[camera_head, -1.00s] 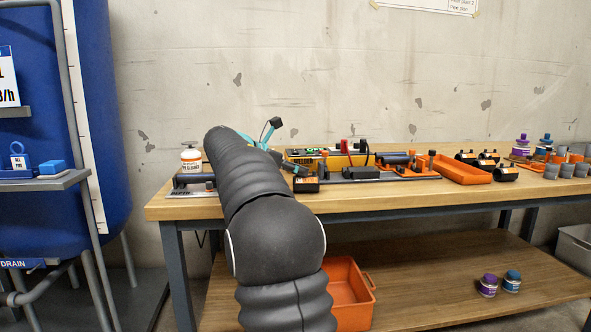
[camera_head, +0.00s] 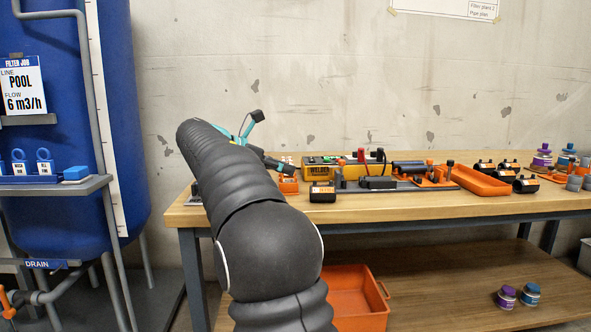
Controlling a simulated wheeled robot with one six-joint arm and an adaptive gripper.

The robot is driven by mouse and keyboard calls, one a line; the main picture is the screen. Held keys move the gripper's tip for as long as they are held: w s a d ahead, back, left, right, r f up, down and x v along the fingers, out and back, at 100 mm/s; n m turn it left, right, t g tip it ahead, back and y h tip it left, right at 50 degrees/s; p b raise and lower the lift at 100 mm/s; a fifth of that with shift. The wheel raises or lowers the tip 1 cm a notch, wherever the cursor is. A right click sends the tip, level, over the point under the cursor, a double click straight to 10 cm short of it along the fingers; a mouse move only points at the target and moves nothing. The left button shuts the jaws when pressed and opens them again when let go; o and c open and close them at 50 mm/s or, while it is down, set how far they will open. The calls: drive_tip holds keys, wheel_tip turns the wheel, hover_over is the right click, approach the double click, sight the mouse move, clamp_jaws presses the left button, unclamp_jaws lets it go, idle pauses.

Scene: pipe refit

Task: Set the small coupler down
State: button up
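My arm reaches over the left part of the workbench (camera_head: 400,207). My gripper (camera_head: 274,163) shows only as small dark and teal parts beyond the arm, above the bench top. Its fingers are too small and too hidden to tell whether they are open or shut. A short black coupler (camera_head: 322,193) with an orange-and-white label lies on the bench near the front edge, right of and below my gripper, apart from it. I cannot tell whether this is the small coupler, or whether my gripper holds anything.
A yellow welder box (camera_head: 318,172) and a dark fixture with orange clamps (camera_head: 408,168) stand behind and right. An orange tray (camera_head: 482,180) and several black couplers (camera_head: 525,185) are farther right. An orange bin (camera_head: 358,300) is below. A blue tank (camera_head: 75,120) stands left.

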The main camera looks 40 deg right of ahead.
drive_tip(key=shift+a+r, duration=0.3)
drive_tip(key=shift+a, duration=0.35)
drive_tip(key=s+a+f+m+t+y, duration=0.3)
drive_tip(key=s+a+f+m+y, duration=0.3)
drive_tip(key=s+a+f, duration=0.6)
drive_tip(key=s+a+f+m+t+y, duration=0.3)
drive_tip(key=s+a+f+m+y, duration=0.4)
drive_tip(key=s, duration=1.1)
drive_tip(key=a+f+m, duration=0.4)
drive_tip(key=a+f, duration=0.1)
drive_tip(key=a, duration=0.1)
drive_tip(key=shift+s+a+f+t, duration=0.25)
drive_tip(key=shift+s+a+t, duration=0.05)
drive_tip(key=shift+s+a, duration=0.1)
